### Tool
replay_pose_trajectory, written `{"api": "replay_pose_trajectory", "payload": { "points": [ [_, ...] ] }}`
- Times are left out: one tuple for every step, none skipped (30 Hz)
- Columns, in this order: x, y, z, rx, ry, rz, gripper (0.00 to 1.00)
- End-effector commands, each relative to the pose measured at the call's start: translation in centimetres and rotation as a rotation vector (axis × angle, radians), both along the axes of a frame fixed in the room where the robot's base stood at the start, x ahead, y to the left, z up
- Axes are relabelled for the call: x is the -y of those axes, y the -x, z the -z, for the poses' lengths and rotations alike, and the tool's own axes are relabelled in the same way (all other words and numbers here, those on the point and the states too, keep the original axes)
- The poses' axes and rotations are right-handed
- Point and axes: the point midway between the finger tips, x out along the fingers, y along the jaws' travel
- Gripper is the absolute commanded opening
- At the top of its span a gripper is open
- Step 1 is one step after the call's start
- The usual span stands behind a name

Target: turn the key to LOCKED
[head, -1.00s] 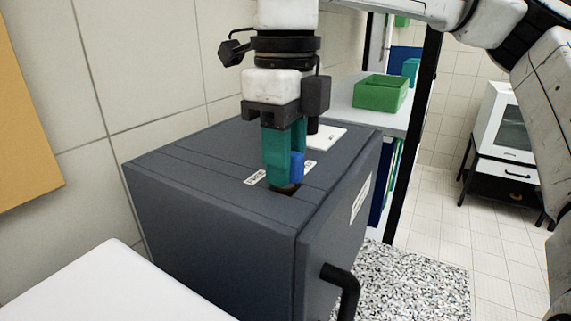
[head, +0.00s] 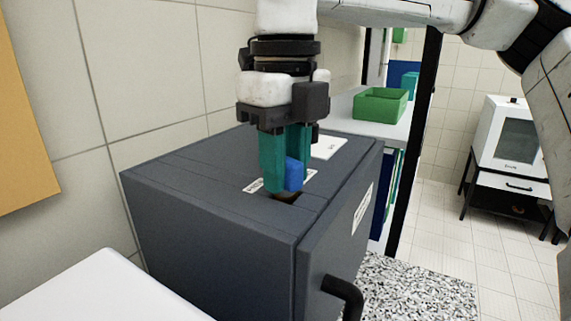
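The blue key (head: 294,176) stands upright in a dark round lock (head: 285,197) on top of the dark grey cabinet (head: 215,208). My gripper (head: 286,180) points straight down over it, its teal fingers closed on the key's two sides. White labels lie on the cabinet top by the lock, one at the left (head: 253,186) and one at the right (head: 311,174). Their words are too small to read, and the fingers and key hide part of them. Which mark the key points to cannot be told.
The cabinet's black door handle (head: 344,292) sticks out at the front. A white card (head: 328,147) lies on the cabinet top behind the gripper. A green bin (head: 381,105) stands on the shelf behind. A white surface (head: 100,290) is at the lower left; tiled wall is close at left.

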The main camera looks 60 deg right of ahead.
Motion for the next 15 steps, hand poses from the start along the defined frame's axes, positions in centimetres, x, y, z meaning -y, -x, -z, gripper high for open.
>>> {"api": "replay_pose_trajectory", "payload": {
  "points": [
    [0.00,-0.02,-0.02,0.001,0.000,0.000,0.33],
    [0.00,-0.02,-0.02,0.001,0.000,-0.001,0.36],
    [-0.01,-0.01,-0.02,0.001,0.000,-0.001,0.40],
    [-0.01,-0.01,-0.02,0.001,0.000,-0.001,0.42],
    [-0.01,-0.01,-0.02,0.001,0.000,-0.001,0.45],
    [-0.01,-0.01,-0.02,0.000,0.000,-0.001,0.49],
    [-0.01,-0.01,-0.02,0.000,0.000,-0.002,0.52],
    [-0.01,-0.01,-0.02,0.000,0.000,-0.002,0.55],
    [-0.01,0.00,-0.02,0.000,0.000,-0.002,0.57],
    [-0.01,0.00,-0.01,0.000,0.000,-0.002,0.57],
    [-0.01,0.00,-0.01,0.000,0.000,-0.002,0.57],
    [-0.01,0.00,-0.01,0.000,0.000,-0.002,0.57],
    [-0.01,0.00,-0.01,0.000,0.000,-0.002,0.57],
    [-0.01,0.00,-0.01,0.000,0.000,-0.002,0.57],
    [-0.01,0.00,-0.02,0.000,0.000,-0.002,0.57]
  ]
}}
